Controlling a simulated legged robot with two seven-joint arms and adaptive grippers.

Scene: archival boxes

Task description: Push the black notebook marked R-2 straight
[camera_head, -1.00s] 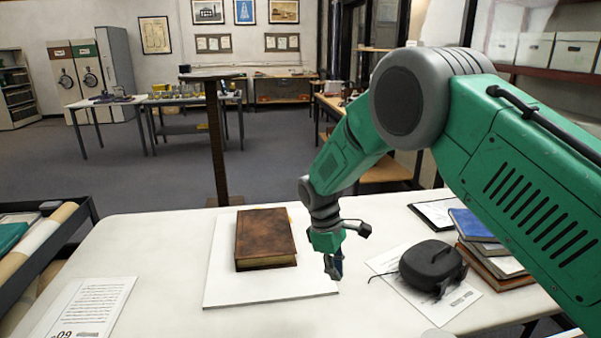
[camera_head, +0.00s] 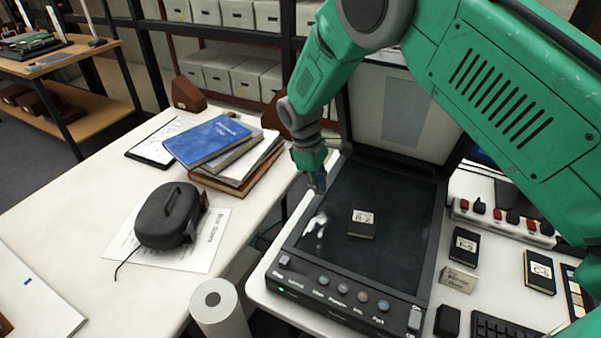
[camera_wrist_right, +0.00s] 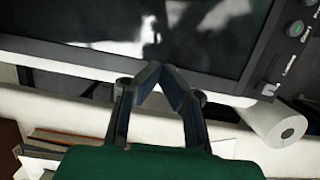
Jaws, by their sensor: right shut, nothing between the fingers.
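The black notebook marked R-2 (camera_head: 361,230) lies on the dark glass of the flatbed scanner (camera_head: 398,258), near its middle, slightly turned against the scanner's edges. Its pale label faces up. My right gripper (camera_head: 317,184) is shut and empty, pointing down at the scanner's left side, to the left of the notebook and apart from it. In the right wrist view the shut fingertips (camera_wrist_right: 161,72) show against the scanner's edge, and the notebook is out of that picture. My left gripper is not in view.
The scanner lid (camera_head: 405,110) stands open behind the glass. Two more black notebooks (camera_head: 464,245) (camera_head: 539,271) lie to the right, beside a small card (camera_head: 458,280). Stacked books (camera_head: 215,145), a black case (camera_head: 170,215) and a paper roll (camera_head: 220,312) are on the left.

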